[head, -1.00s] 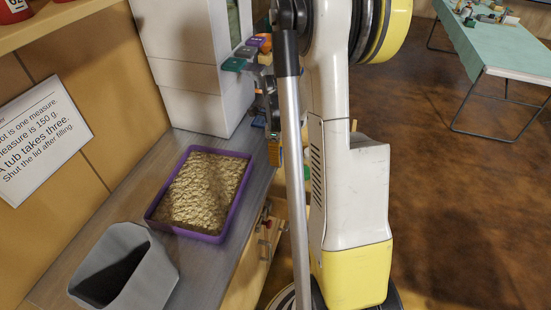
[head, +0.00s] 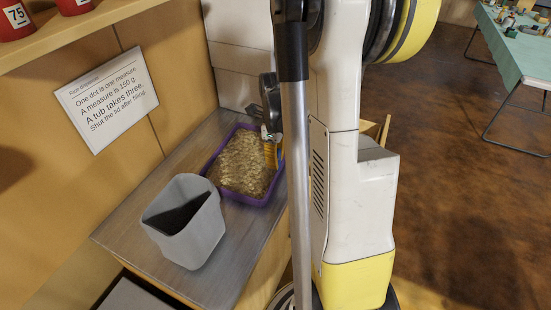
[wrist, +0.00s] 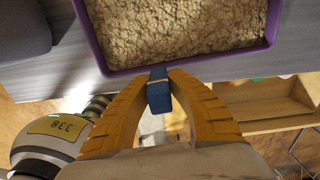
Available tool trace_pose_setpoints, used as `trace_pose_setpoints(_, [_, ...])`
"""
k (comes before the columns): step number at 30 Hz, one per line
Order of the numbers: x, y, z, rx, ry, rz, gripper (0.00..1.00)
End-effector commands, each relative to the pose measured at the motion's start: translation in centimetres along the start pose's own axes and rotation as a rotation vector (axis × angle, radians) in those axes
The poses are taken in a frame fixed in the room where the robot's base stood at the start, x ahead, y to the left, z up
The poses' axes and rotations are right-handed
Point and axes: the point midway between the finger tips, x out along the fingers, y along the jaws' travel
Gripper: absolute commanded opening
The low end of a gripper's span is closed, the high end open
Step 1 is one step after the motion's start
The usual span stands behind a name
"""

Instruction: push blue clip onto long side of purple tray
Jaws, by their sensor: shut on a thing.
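The purple tray (head: 233,194) holds a heap of tan, flaky material and stands on the grey counter. Its long rim (wrist: 205,61) runs across the upper wrist view. My gripper (head: 270,158) is at the tray's right side in the head view. In the wrist view its orange fingers (wrist: 158,92) are shut on the small blue clip (wrist: 158,97). The clip's far end is right at the outside of the long rim. I cannot tell whether it touches or grips the rim. The clip is hidden in the head view.
A grey open tub (head: 188,238) stands left of the tray on the counter. A printed sign (head: 107,97) hangs on the wall behind. An open wooden drawer or box (wrist: 270,105) shows below the counter edge. A green-topped table (head: 520,45) stands far right.

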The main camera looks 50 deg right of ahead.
Motion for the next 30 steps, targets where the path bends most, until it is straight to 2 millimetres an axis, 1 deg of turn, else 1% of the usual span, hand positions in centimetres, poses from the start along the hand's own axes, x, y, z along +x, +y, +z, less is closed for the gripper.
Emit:
trace_pose_setpoints(1, [0.9, 0.0, 0.0, 0.0, 0.0, 0.0, 0.04])
trace_pose_setpoints(3, [1.7, 0.0, 0.0, 0.0, 0.0, 0.0, 0.04])
trace_pose_setpoints(16, [6.3, 0.0, 0.0, -0.001, 0.0, 0.0, 0.04])
trace_pose_setpoints(17, [6.5, 0.0, 0.0, -0.001, 0.0, 0.0, 0.01])
trace_pose_setpoints(18, [6.8, 0.0, 0.0, 0.0, 0.0, 0.0, 0.0])
trace_pose_setpoints(22, [7.2, 0.1, -0.1, 0.0, 0.001, 0.001, 0.0])
trace_pose_setpoints(30, [7.3, 0.1, -0.1, 0.0, 0.003, 0.002, 0.0])
